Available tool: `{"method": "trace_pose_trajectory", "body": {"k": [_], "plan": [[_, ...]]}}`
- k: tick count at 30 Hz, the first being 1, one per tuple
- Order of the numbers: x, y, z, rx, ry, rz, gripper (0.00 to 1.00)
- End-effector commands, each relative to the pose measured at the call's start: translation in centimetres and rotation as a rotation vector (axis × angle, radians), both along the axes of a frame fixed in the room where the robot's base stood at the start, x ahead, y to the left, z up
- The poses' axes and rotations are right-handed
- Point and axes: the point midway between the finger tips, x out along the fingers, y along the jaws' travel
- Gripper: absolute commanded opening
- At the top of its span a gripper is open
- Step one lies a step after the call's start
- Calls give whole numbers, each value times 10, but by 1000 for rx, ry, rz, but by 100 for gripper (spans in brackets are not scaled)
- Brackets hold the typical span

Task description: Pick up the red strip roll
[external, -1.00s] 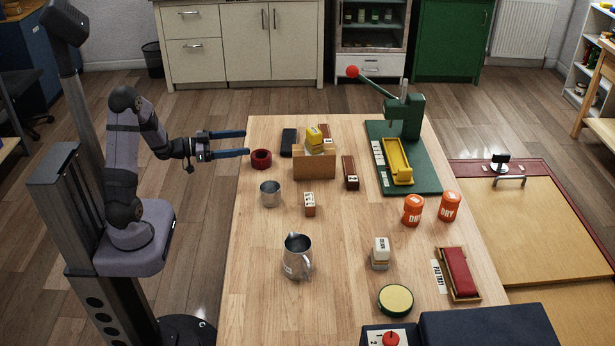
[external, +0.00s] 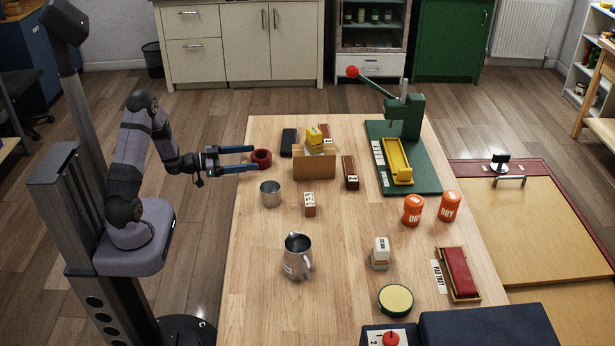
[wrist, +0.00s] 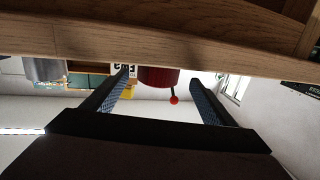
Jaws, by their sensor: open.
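The red strip roll (external: 262,158) is a dark red ring lying on the table near its left edge. It also shows in the wrist view (wrist: 158,78), at the table edge and between the fingers in the picture. My gripper (external: 256,158) is open, with its two blue fingers reaching over the left table edge at the roll. The fingertips appear to lie on either side of the roll; I cannot tell whether they touch it. In the wrist view my gripper (wrist: 160,75) shows both fingers spread wide with nothing clamped.
A black block (external: 288,142) and a wooden box (external: 314,163) stand to the right of the roll. A metal cup (external: 270,193) stands just in front of it. A metal pitcher (external: 297,257) is nearer the camera. The table's left edge lies under the fingers.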

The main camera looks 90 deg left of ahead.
Motion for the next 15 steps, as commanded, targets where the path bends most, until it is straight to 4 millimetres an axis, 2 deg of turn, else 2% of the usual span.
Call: {"method": "trace_pose_trajectory", "body": {"k": [9,15], "plan": [[36,3,-2,1,0,-4,79],[49,6,-3,0,0,0,79]]}}
